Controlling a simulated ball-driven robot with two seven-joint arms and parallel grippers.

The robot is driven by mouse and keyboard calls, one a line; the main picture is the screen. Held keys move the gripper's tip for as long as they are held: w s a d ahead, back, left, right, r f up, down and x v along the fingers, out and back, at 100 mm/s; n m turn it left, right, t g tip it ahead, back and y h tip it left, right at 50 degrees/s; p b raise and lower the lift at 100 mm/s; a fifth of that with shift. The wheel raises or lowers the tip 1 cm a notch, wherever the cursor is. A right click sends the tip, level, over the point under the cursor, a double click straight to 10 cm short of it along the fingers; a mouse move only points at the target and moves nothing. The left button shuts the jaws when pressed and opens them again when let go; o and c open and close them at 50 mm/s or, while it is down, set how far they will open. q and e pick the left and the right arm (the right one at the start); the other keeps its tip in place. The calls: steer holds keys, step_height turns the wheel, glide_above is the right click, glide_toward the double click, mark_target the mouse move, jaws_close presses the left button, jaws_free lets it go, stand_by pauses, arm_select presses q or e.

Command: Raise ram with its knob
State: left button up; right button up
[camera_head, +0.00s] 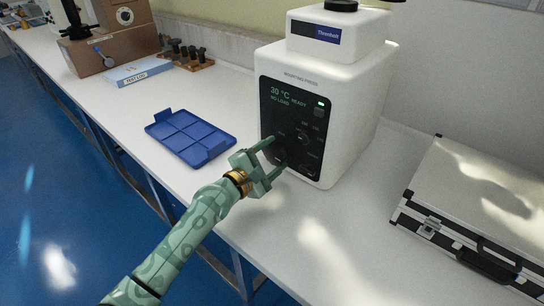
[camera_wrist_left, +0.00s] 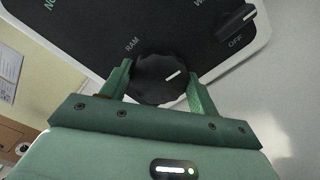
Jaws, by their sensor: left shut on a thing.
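The tester (camera_head: 318,112) is a white machine with a black front panel reading "30 °C READY" and "NO LOAD". My left gripper (camera_head: 275,156) is at the lower left of that panel. In the left wrist view my left gripper (camera_wrist_left: 160,88) is shut on the round black ram knob (camera_wrist_left: 158,78), one finger on each side. The knob sits beside the label "RAM", and its white pointer line slants up to the right. In the head view the fingers mostly hide the knob. My right gripper is not in view.
A blue divided tray (camera_head: 228,148) lies left of the tester. A silver case (camera_head: 490,200) lies at the right. A brown device (camera_head: 105,45), a blue box (camera_head: 137,72) and a wooden rack (camera_head: 190,62) stand at the back left. Another knob (camera_wrist_left: 236,20) is near "OFF".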

arm_select(q)
steer(key=shift+f, duration=0.1)
stand_by(0.3)
steer(key=o, duration=1)
steer(key=shift+s+a, duration=0.1)
steer(key=shift+s+a, duration=0.15)
steer(key=shift+s, duration=0.05)
steer(key=p+v, duration=0.1)
steer(key=v, duration=0.3)
steer(key=p+v, duration=0.1)
steer(key=v, duration=0.3)
steer(key=shift+s+a+r, duration=0.1)
steer(key=shift+s+r, duration=0.05)
steer(key=shift+r, duration=0.05)
steer(key=v, duration=0.7)
steer(key=shift+s+a+f, duration=0.1)
steer(key=shift+s, duration=0.05)
